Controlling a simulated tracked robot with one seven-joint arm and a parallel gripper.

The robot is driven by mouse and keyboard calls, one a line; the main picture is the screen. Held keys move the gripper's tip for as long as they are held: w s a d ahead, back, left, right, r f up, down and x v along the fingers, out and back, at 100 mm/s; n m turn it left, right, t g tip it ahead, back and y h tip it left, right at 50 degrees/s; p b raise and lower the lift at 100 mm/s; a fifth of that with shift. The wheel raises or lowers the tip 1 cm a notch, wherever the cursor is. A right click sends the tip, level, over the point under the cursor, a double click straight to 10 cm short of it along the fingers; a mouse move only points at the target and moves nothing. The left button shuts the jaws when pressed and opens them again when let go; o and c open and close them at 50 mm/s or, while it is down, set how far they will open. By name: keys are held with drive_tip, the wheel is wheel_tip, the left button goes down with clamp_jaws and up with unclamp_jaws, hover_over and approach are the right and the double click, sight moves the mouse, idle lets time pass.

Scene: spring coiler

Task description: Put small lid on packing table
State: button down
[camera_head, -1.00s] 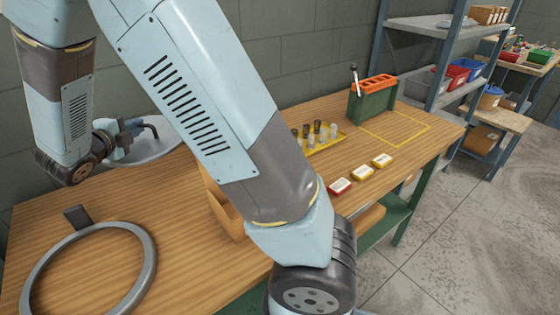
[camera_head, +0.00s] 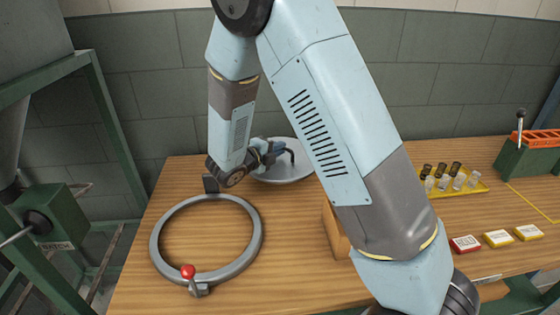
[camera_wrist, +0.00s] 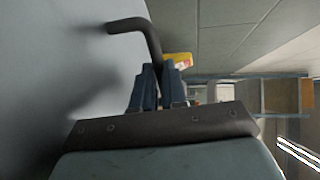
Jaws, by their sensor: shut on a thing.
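The small lid (camera_head: 285,168) is a round grey disc with a bent dark handle. In the head view it shows at the back of a wooden table (camera_head: 290,225), partly behind my arm. My gripper (camera_head: 268,153) is at its handle. In the wrist view the blue fingers of my gripper (camera_wrist: 157,88) are closed on the dark handle (camera_wrist: 140,30), and the lid's grey face (camera_wrist: 45,75) fills the left side. I cannot tell whether the lid touches the table. No label shows which table is the packing table.
A grey ring (camera_head: 157,240) with a red knob (camera_head: 188,271) lies on the table's left part. A yellow tray (camera_head: 480,188) of small cylinders, labelled boxes (camera_head: 498,238) and a green rack (camera_head: 525,160) stand right. A green machine frame (camera_head: 115,130) is at left.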

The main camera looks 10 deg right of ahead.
sight(278, 159)
drive_tip(key=shift+f, duration=2.1)
drive_tip(key=c, duration=1.2)
unclamp_jaws()
drive_tip(key=shift+f, duration=0.1)
drive_tip(key=shift+o, duration=0.2)
drive_tip(key=v, duration=1.2)
